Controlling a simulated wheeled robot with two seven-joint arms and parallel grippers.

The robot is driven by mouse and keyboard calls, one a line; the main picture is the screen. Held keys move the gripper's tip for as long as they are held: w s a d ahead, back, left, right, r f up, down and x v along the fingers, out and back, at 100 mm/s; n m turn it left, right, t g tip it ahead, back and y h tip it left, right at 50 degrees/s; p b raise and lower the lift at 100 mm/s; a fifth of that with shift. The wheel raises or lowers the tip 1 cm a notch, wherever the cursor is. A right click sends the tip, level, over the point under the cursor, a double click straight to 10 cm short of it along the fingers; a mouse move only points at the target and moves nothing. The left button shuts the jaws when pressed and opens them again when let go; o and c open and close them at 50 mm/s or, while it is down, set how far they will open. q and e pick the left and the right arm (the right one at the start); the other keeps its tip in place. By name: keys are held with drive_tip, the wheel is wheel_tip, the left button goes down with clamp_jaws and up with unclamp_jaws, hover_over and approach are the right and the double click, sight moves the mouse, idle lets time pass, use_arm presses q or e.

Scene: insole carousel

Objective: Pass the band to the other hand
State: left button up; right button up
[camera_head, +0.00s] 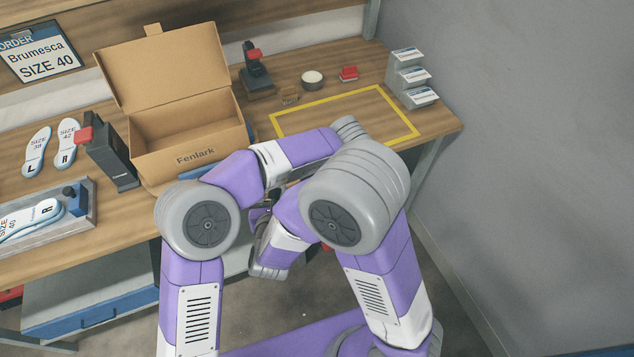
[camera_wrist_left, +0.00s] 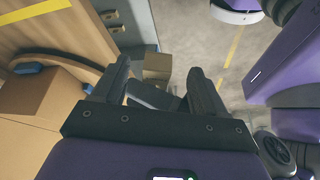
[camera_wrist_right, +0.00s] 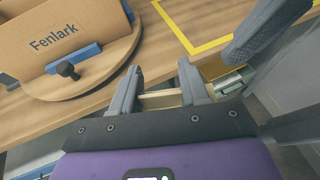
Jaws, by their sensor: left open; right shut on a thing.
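A pale tan band (camera_wrist_right: 160,99) spans the gap between the fingers of my right gripper (camera_wrist_right: 158,92) in the right wrist view. The gripper is shut on it, out in front of the table edge. My left gripper (camera_wrist_left: 160,88) is open in the left wrist view, its fingers wide apart. A dark shape crosses the gap beyond them; I cannot tell what it is. No band shows clearly in that view. In the head view my arms cross in front of the table and hide both grippers' tips and the band.
An open Fenlark box (camera_head: 190,145) stands on the table (camera_head: 130,215). A yellow outlined area (camera_head: 345,115) is clear at right. A stepped card stand (camera_head: 410,78), a tape dispenser (camera_head: 256,75) and insoles (camera_head: 37,150) stand or lie around. Boxes (camera_wrist_left: 157,66) stand low on the floor side.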

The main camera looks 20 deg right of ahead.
use_arm(q)
drive_tip(key=x, duration=0.4)
drive_tip(key=shift+f, duration=0.2)
drive_tip(key=c, duration=1.1)
use_arm(e)
drive_tip(key=o, duration=1.1)
